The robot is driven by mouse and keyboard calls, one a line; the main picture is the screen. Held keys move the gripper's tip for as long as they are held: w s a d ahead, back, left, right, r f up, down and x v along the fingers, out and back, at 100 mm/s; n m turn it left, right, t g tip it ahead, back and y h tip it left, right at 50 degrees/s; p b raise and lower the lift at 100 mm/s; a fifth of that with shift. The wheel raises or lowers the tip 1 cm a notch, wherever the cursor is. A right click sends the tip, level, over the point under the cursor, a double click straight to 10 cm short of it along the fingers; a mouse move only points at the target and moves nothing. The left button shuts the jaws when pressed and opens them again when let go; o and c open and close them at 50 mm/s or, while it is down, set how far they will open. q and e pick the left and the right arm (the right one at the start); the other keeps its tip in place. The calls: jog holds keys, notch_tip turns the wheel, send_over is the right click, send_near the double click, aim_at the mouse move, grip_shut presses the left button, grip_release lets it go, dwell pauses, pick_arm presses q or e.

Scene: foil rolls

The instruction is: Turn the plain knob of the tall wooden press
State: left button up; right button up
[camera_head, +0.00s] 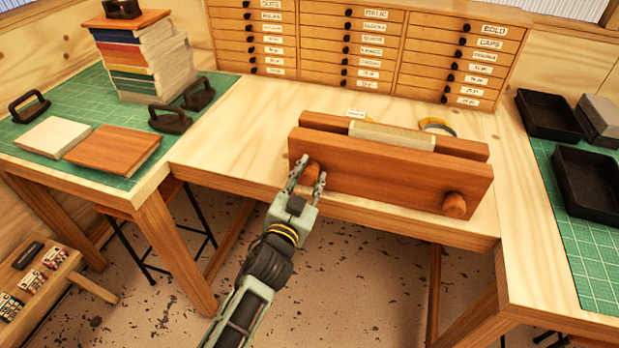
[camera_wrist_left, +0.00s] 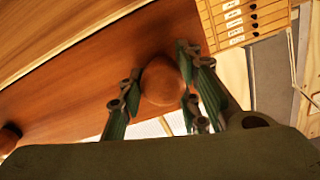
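The wooden press (camera_head: 385,175) stands at the front edge of the middle table, with a pale block (camera_head: 392,136) between its two boards. Its front board carries a round wooden knob at the left (camera_head: 311,173) and another at the right (camera_head: 454,206). Both look plain from here. My left gripper (camera_head: 310,178) is at the left knob, with one finger on each side of it. In the left wrist view this knob (camera_wrist_left: 162,82) sits between the fingertips; whether both fingers press on it is not clear. My right gripper is not in view.
A drawer cabinet (camera_head: 365,45) stands behind the press. A yellow ring-shaped item (camera_head: 437,126) lies behind the press. Stacked books (camera_head: 145,60) and black-handled items (camera_head: 168,119) are on the left table. Black trays (camera_head: 588,180) are at the right. The tabletop left of the press is clear.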

pick_arm(q)
jog(key=shift+d+f, duration=0.1)
jog(key=shift+f, duration=0.05)
jog(key=c, duration=0.5)
jog(key=shift+s+f+m, duration=0.1)
jog(key=shift+f+m, duration=0.05)
jog(key=shift+m, duration=1.65)
jog(key=o, duration=1.1)
jog(key=v, duration=1.2)
